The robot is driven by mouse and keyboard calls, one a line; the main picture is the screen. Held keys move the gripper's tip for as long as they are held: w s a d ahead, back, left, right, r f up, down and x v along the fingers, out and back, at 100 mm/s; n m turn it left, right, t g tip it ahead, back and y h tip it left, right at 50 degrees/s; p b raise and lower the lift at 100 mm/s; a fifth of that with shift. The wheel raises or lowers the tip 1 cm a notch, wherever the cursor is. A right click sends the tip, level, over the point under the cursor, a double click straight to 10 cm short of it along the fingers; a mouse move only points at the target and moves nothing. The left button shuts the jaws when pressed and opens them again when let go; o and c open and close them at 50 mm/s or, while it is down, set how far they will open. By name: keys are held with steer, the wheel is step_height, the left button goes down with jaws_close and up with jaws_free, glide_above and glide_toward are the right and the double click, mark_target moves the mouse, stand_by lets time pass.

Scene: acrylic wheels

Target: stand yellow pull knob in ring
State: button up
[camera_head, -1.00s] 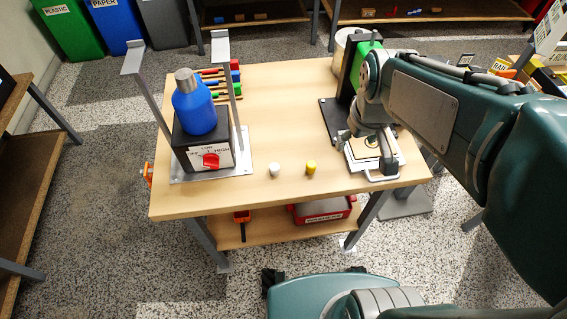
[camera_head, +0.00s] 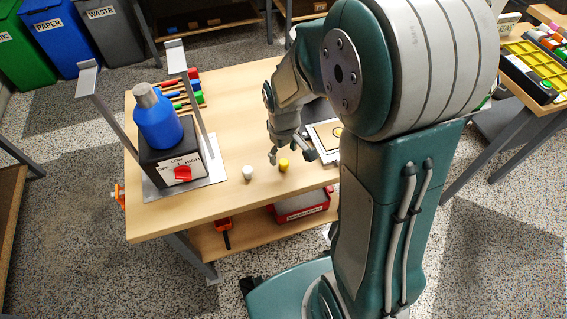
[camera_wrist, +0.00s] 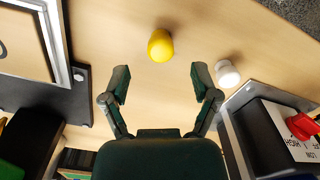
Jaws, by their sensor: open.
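The yellow pull knob (camera_head: 284,165) stands on the wooden table near its front edge. In the wrist view the knob (camera_wrist: 160,45) lies ahead of and between my open fingertips (camera_wrist: 160,78), apart from both. In the head view my gripper (camera_head: 291,156) hangs at the knob, its fingers to either side and nothing held. A white-framed panel (camera_head: 318,131) lies right of the gripper, with part of a ring marking (camera_head: 336,131) on it; my arm hides the rest. The panel's frame (camera_wrist: 59,50) shows at the left in the wrist view.
A white knob (camera_head: 247,173) stands left of the yellow one; it also shows in the wrist view (camera_wrist: 227,73). A black box with a red switch (camera_head: 182,173), a blue bottle (camera_head: 158,122) and metal posts stand further left. Bare tabletop lies behind the knobs.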

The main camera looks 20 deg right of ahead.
mark_target(283, 160)
step_height(283, 160, down, 5)
steer(key=shift+w+a+r, duration=0.1)
steer(key=shift+a+r, duration=0.05)
steer(key=shift+r, duration=0.05)
steer(key=c, duration=0.9)
steer(key=shift+c, duration=0.2)
